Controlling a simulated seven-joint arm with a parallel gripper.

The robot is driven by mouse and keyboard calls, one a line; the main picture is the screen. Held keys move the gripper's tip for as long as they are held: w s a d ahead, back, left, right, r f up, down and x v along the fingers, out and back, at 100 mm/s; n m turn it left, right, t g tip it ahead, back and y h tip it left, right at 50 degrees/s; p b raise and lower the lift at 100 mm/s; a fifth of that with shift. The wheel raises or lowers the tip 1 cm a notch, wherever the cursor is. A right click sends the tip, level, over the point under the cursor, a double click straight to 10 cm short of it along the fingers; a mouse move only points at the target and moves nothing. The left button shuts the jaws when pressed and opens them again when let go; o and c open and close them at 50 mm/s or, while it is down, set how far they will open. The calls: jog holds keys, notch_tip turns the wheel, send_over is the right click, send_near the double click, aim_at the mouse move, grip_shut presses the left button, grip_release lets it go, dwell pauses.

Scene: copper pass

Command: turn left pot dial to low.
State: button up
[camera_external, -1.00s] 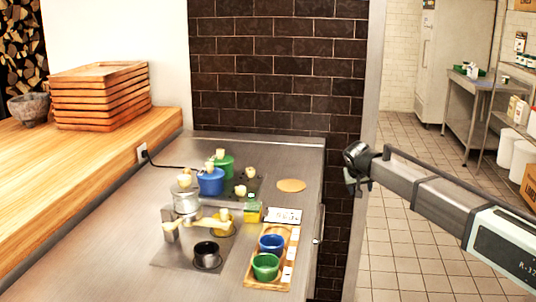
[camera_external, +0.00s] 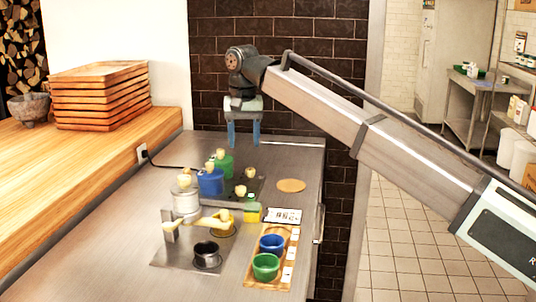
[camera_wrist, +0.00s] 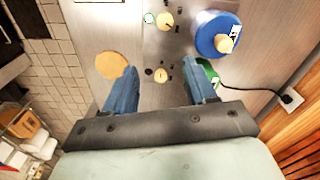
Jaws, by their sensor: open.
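Two cream dials stand on the hot plate beside the pots: the nearer dial (camera_external: 240,190) by the blue pot (camera_external: 210,182), and the farther dial (camera_external: 250,173) by the green pot (camera_external: 224,166). Which is the left pot's dial is not labelled. In the wrist view, the blue pot's dial (camera_wrist: 165,21) is at the top and the other dial (camera_wrist: 160,75) lies between my fingers. The blue pot (camera_wrist: 214,40) is at upper right; the green pot (camera_wrist: 207,72) is partly hidden by a finger. My gripper (camera_external: 243,143) is open and empty, above the counter's far end.
A round wooden board (camera_external: 291,185) lies right of the dials. A black cable (camera_wrist: 252,90) runs to the wall outlet.

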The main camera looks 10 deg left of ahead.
aim_at(241, 187)
jog(key=shift+g, duration=0.3)
jog(key=f, duration=0.4)
jog(key=s+f, duration=0.1)
jog(key=f, duration=0.3)
jog(key=s+f, duration=0.1)
jog(key=f, duration=0.3)
jog(key=shift+a+f, duration=0.4)
grip_shut()
